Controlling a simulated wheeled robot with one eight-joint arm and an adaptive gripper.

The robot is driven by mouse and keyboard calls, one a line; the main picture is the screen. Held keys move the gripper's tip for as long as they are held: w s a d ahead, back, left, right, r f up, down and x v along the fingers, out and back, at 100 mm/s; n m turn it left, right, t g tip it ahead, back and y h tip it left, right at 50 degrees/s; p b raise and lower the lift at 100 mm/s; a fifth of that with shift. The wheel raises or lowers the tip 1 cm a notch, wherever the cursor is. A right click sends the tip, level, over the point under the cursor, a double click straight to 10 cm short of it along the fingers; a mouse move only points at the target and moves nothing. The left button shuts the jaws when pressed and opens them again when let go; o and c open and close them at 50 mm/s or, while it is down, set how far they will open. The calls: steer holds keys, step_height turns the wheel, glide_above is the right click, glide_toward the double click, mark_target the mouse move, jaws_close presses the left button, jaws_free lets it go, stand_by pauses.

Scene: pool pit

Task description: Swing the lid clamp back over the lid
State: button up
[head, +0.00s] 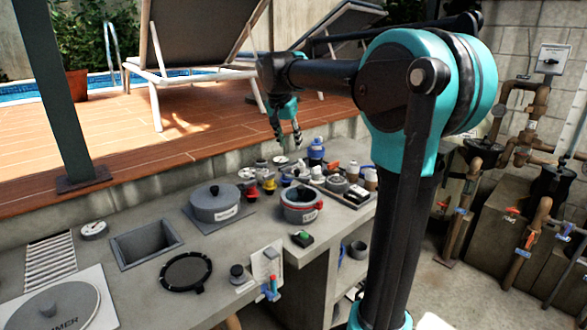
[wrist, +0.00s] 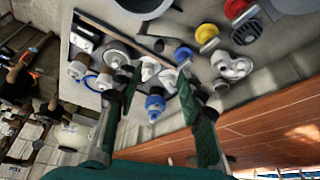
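A grey pot (head: 302,211) with a red band and red side handles stands at the middle of the counter. A lidded grey pot (head: 214,206) with a dark knob and a label stands to its left on a dark mat. I cannot tell for certain which part is the lid clamp; it is too small to make out. My gripper (head: 287,143) hangs above the back of the counter, apart from both pots. In the wrist view my gripper (wrist: 150,88) is open, with nothing held between its fingers. A blue-capped bottle (wrist: 155,104) shows between the fingers, below them.
Bottles and fittings crowd the counter's back right, including a blue container (head: 317,148) and a tray (wrist: 92,88). A square opening (head: 146,243), a black ring (head: 186,271) and a round lid (head: 52,308) lie at front left. Pipes (head: 530,225) stand at right.

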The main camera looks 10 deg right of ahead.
mark_target(297, 170)
steer(key=x, duration=1.2)
steer(key=shift+d+f, duration=0.1)
steer(key=shift+f, duration=0.25)
jaws_close()
